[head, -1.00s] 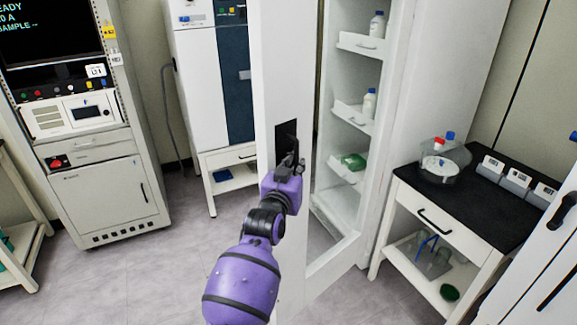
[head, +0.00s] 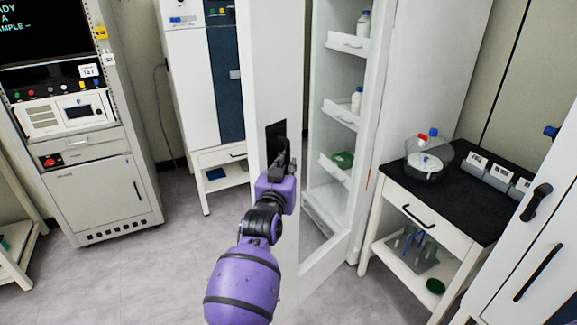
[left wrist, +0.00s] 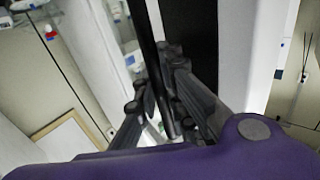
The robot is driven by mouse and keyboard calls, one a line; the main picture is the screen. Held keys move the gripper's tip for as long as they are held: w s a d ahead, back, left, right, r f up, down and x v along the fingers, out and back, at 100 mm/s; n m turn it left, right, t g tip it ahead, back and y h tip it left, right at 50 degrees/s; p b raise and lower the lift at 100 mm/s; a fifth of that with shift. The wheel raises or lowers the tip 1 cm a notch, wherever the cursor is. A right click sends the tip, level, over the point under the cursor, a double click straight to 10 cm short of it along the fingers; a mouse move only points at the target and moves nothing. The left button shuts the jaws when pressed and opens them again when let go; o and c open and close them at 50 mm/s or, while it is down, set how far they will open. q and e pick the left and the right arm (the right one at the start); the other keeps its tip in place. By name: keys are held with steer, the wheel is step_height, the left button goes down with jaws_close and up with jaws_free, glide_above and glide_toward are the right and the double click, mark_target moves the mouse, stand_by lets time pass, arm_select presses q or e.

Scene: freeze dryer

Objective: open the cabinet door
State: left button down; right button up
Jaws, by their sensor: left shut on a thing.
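The cabinet door (head: 270,60) is a tall white panel standing ajar in the middle of the head view. Right of it the cabinet (head: 385,90) shows its open interior. My left gripper (head: 281,158) is shut on the door's dark handle, in front of a black recessed plate (head: 276,134). In the left wrist view the handle is a black vertical bar (left wrist: 150,40) between the fingers (left wrist: 165,95). The fingers hide part of the handle. My right gripper is not in view.
Bottles (head: 356,99) and a green item (head: 343,159) sit on the cabinet's shelves. A black-topped side table (head: 455,195) stands close right of the cabinet. A white unit with black handles (head: 550,250) is at far right. Grey floor (head: 160,270) is clear at left.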

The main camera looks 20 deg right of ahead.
arm_select(q)
steer(key=shift+w+a+f, duration=0.1)
steer(key=shift+a+f, duration=0.3)
steer(key=shift+f, duration=0.15)
steer(key=c, duration=1.8)
jaws_free()
steer(key=shift+a+r, duration=0.1)
steer(key=shift+r, duration=0.1)
steer(key=shift+c, duration=0.2)
steer(key=shift+o, duration=0.2)
steer(key=shift+a+r, duration=0.1)
steer(key=shift+d+r, duration=0.1)
steer(key=shift+d, duration=0.2)
steer(key=v, duration=1.2)
steer(key=shift+a, duration=0.1)
